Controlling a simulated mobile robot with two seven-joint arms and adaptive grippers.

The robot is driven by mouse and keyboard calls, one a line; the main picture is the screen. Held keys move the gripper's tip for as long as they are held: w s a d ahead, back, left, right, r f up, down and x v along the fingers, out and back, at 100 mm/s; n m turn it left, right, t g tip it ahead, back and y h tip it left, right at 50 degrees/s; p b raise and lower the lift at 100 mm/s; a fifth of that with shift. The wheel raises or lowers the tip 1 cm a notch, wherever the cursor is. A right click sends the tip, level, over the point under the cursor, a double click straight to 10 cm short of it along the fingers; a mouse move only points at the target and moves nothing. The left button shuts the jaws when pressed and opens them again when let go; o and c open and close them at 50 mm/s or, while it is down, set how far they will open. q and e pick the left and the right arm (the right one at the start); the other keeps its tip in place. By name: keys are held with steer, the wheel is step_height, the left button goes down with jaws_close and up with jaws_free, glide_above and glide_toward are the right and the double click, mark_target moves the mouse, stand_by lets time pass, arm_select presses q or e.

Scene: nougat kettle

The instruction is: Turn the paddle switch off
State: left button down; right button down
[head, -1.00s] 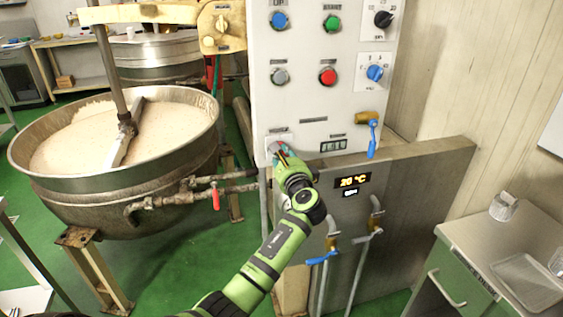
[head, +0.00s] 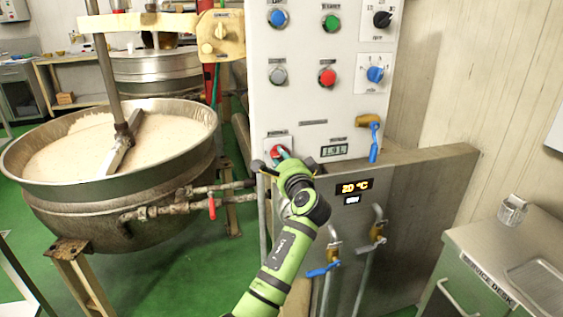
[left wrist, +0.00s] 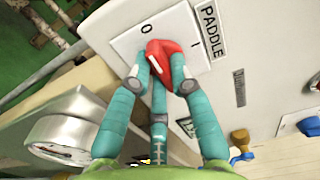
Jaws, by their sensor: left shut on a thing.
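The paddle switch is a red rotary knob (left wrist: 168,60) on a white plate (left wrist: 125,42) marked 0 and 1, under a PADDLE label (left wrist: 209,32) in the left wrist view. My left gripper (left wrist: 160,78) has its teal fingers closed around the knob. The fingers hide part of the knob, and I cannot tell for sure which mark its white line points to. In the head view the red knob (head: 275,152) shows at the lower left of the white control panel (head: 300,105), with my left gripper (head: 280,158) on it. My right gripper is not in view.
A kettle (head: 105,190) of pale nougat with a stirring arm stands at left. Red (head: 327,77), green, blue and grey buttons and two selectors are higher on the panel. A blue-handled valve (head: 373,143) is right of the knob. A desk (head: 470,245) stands at lower right.

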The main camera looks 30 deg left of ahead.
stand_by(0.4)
arm_select(q)
steer(key=c, duration=1.1)
jaws_free()
steer(key=v, duration=1.2)
steer(key=shift+d, duration=0.1)
